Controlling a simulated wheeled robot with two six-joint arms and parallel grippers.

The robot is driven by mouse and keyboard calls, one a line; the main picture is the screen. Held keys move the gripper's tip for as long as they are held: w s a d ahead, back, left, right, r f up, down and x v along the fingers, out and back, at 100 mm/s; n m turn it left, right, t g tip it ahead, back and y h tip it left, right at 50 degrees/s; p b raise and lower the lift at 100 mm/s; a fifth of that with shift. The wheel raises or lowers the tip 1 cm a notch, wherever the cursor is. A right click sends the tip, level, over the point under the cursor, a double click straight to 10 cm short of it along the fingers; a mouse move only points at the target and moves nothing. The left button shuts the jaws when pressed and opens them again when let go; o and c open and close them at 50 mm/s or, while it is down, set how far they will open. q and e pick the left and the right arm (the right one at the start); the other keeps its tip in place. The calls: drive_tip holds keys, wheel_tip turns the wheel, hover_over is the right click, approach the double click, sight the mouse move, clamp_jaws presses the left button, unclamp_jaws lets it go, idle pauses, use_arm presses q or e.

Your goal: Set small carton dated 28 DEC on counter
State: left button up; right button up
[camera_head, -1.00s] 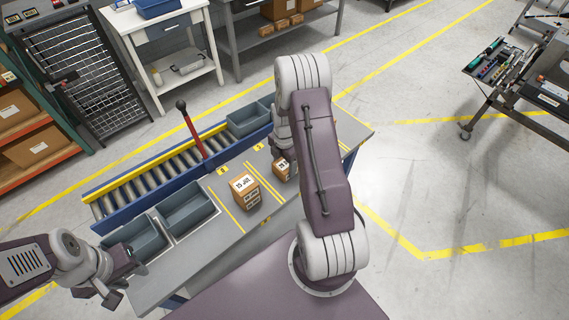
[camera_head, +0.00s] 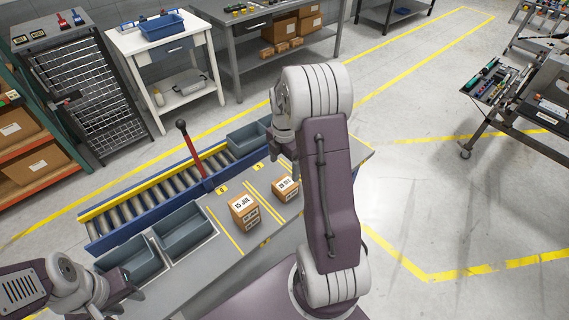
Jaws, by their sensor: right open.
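A small brown carton (camera_head: 285,187) with a white label, which seems to read 28 DEC, stands on the grey counter (camera_head: 226,268) by yellow lines. A larger carton (camera_head: 243,209) labelled 15 JUL stands to its left, apart from it. My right gripper (camera_head: 284,152) is open and empty, above and behind the small carton, not touching it. My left gripper (camera_head: 126,298) is at the lower left, in front of the grey bins, with nothing seen in it. Its jaw gap is unclear.
Two grey bins (camera_head: 182,232) sit at the counter's left end. A roller conveyor (camera_head: 150,190) with a yellow rail runs behind, with a red lever (camera_head: 191,150) standing up beside it. Another grey bin (camera_head: 246,137) is farther back. My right arm covers the counter's right part.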

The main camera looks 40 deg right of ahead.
drive_tip(key=s+a+r+m+t, duration=0.1)
drive_tip(key=s+a+m, duration=1)
drive_tip(key=a+m, duration=0.5)
drive_tip(key=m, duration=0.3)
drive_tip(key=shift+s, duration=0.4)
